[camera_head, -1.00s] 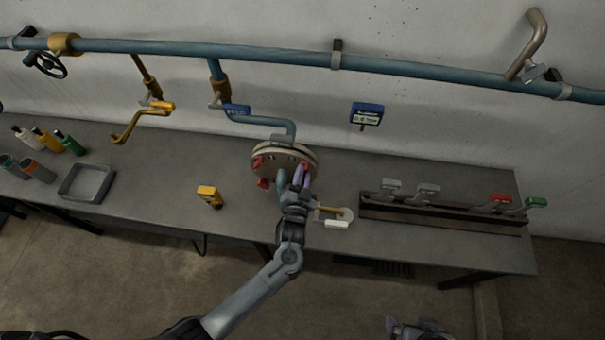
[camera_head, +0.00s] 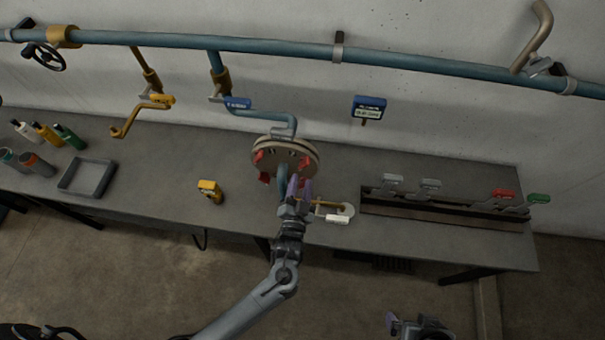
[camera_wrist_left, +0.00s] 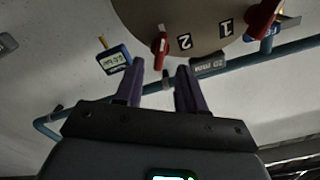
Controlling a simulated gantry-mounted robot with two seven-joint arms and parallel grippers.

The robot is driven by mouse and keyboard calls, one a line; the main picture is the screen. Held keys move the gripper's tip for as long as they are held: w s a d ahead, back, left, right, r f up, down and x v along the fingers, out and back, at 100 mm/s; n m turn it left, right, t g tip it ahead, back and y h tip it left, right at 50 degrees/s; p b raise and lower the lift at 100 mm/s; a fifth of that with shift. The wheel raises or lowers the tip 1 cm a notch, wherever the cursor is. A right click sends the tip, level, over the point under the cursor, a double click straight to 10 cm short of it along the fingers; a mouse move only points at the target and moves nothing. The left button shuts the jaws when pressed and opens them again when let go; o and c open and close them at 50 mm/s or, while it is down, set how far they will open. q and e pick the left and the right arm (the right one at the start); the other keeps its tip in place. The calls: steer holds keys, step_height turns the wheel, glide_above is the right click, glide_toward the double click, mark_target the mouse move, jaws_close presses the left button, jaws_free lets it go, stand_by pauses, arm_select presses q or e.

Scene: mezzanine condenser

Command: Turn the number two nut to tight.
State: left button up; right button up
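The round flange (camera_head: 285,158) hangs at the end of the blue pipe, with several red nuts on its face. In the left wrist view the number two nut (camera_wrist_left: 160,45) is a red winged piece beside the "2" label, and another red nut (camera_wrist_left: 262,20) is by the "1" label. My left gripper (camera_head: 299,186) is in front of and below the flange; in the wrist view its purple fingers (camera_wrist_left: 158,78) are apart with nothing between them, just short of the number two nut. My right gripper (camera_head: 420,326) is at the bottom edge, its fingers unclear.
A rack with grey, red and green tags (camera_head: 445,207) is at right. A yellow block (camera_head: 209,190) and grey tray (camera_head: 86,178) are at left.

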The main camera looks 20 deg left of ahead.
arm_select(q)
steer(key=v, duration=0.5)
steer(key=shift+b, duration=0.35)
